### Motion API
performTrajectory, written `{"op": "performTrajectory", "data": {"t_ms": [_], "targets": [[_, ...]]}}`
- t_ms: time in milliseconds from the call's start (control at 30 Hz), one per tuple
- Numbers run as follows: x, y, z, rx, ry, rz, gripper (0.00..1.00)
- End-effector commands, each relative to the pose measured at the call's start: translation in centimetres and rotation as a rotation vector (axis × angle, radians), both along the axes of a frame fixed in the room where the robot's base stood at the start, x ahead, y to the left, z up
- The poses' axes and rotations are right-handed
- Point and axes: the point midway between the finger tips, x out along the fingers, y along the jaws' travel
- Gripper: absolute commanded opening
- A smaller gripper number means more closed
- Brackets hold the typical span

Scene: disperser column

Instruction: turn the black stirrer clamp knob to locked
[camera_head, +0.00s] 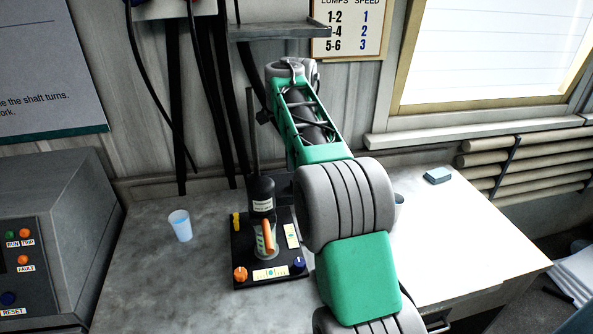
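The disperser stands on a black base (275,278) on the bench, with a thin upright rod (252,130) at its back left. My arm reaches up past the rod's right side. Its far end hides my gripper, so no fingers show.
The base carries an orange knob (240,274), a blue knob (299,263) and a yellow part (236,222). A blue cup (180,225) stands left. A grey shelf (280,30) juts out above. A control box (45,240) stands far left.

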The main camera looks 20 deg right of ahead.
Motion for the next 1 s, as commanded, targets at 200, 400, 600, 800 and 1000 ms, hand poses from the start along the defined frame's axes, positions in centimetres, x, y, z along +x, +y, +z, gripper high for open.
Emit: {"op": "performTrajectory", "data": {"t_ms": [200, 400, 600, 800, 1000], "targets": [[0.0, 0.0, 4.9, 0.000, 0.001, 0.000, 0.53], [0.0, 0.0, 5.5, 0.000, 0.001, 0.002, 0.53], [0.0, 0.0, 5.4, 0.000, 0.000, 0.001, 0.53], [-0.4, 0.2, 5.7, -0.009, -0.007, 0.034, 0.53], [-4.9, 2.3, 7.0, -0.081, -0.061, 0.364, 0.53]]}}
